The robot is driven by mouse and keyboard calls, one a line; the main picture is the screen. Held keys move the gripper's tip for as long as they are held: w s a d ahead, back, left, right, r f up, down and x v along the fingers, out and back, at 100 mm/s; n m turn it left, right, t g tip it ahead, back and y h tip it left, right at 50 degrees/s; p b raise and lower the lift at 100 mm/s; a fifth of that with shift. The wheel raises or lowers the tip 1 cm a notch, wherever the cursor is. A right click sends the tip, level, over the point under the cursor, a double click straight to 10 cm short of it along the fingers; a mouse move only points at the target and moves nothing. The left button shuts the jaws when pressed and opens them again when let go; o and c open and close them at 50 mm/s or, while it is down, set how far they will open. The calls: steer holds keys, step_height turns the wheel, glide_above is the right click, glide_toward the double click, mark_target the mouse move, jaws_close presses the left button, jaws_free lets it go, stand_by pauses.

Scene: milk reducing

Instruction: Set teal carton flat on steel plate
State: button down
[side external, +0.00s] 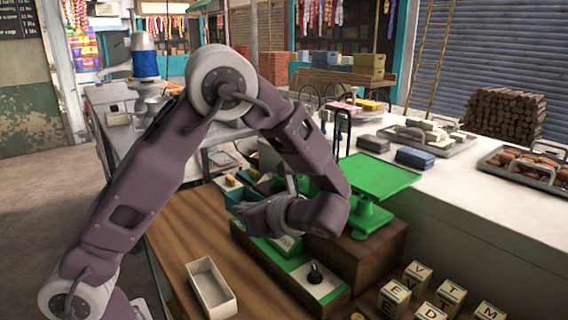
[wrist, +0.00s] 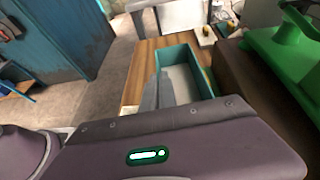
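A teal open-topped box (wrist: 209,79), the only clearly teal container near my gripper, sits on the wooden surface in the wrist view. A small part of it shows left of my gripper in the side view (side external: 238,196). I cannot tell for sure that it is the carton. My gripper (side external: 250,216) is low over the bench, beside this box; its arm hides part of the area. A grey finger-like shape (wrist: 150,95) overlaps the box's near left side in the wrist view. Contact and finger opening are unclear. I cannot pick out the steel plate with certainty.
A green scale with a flat pan (side external: 375,178) stands on a dark block right of my gripper. A cream open box (side external: 210,288) and lettered cubes (side external: 418,275) lie in front. Metal trays (side external: 430,138) with bricks rest on the white counter. Bare wood is at front left.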

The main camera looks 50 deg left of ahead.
steer(key=w+a+r+n+g, duration=0.1)
steer(key=w+a+r, duration=0.25)
steer(key=r, duration=0.35)
steer(key=w+a+r, duration=0.3)
steer(key=a+r, duration=0.2)
steer(key=r, duration=0.1)
steer(key=w+r+m+t, duration=0.2)
steer(key=w+r, duration=0.6)
steer(key=w, duration=0.4)
step_height(320, 180, down, 10)
steer(key=shift+s+a+r, duration=0.1)
steer(key=shift+a+r, duration=0.05)
steer(key=shift+r, duration=0.1)
steer(key=shift+f, duration=0.1)
steer(key=c, duration=1.7)
jaws_free()
